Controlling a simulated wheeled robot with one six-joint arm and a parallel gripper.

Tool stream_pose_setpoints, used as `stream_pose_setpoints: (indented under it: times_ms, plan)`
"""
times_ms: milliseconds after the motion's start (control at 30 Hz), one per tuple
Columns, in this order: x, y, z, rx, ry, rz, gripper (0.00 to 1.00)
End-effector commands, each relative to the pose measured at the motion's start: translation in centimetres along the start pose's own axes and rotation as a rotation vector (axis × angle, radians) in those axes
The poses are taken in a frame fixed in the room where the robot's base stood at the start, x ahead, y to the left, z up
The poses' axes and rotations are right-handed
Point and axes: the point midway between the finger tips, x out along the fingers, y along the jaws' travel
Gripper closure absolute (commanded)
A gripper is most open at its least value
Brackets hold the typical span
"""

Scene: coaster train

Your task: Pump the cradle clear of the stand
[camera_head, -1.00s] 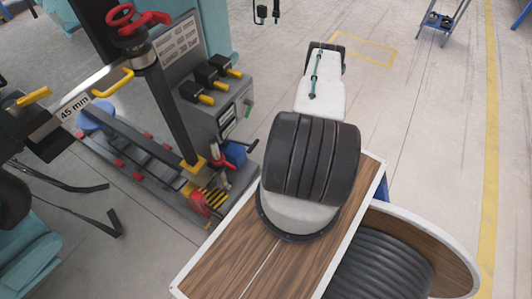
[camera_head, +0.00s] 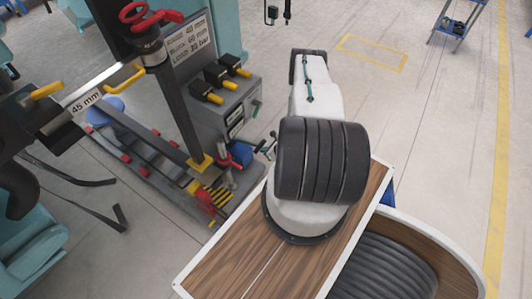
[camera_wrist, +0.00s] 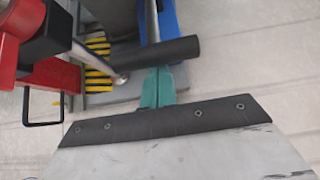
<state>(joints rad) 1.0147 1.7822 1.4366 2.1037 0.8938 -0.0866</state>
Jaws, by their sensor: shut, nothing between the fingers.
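My gripper (camera_wrist: 157,88) shows in the wrist view as two teal fingers shut together with nothing between them. Their tips meet the edge of a black cylinder (camera_wrist: 178,50), which may be a lever's grip; I cannot tell whether they touch. A pale metal rod (camera_wrist: 93,60) with a rounded end lies just left of it. A black column (camera_head: 178,110) with a red wheel (camera_head: 132,12) rises there. I cannot tell which part is the cradle.
A grey box with black-and-yellow levers (camera_head: 228,85) stands behind the column. Yellow-black stripes (camera_head: 218,194) mark the machine's near end. A low rail with red blocks (camera_head: 140,150) runs left. Open floor (camera_head: 420,130) lies to the right.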

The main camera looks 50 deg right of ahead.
Motion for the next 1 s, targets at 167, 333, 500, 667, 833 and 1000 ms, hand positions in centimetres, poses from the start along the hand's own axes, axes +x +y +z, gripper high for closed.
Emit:
stream_pose_setpoints:
  times_ms: [167, 333, 500, 667, 833, 1000]
  plan:
    - [0.0, 0.0, 0.0, 0.0, 0.0, 0.0, 1.0]
    - [-0.1, -0.1, 0.5, -0.002, 0.006, -0.001, 1.0]
    - [-0.5, -0.1, 1.5, -0.002, 0.026, -0.001, 1.0]
    - [-0.5, 0.0, 1.5, -0.002, 0.025, -0.001, 1.0]
    - [-0.4, 0.0, 1.3, -0.002, 0.025, 0.0, 1.0]
    - [0.2, 0.1, -0.2, -0.001, 0.026, 0.0, 1.0]
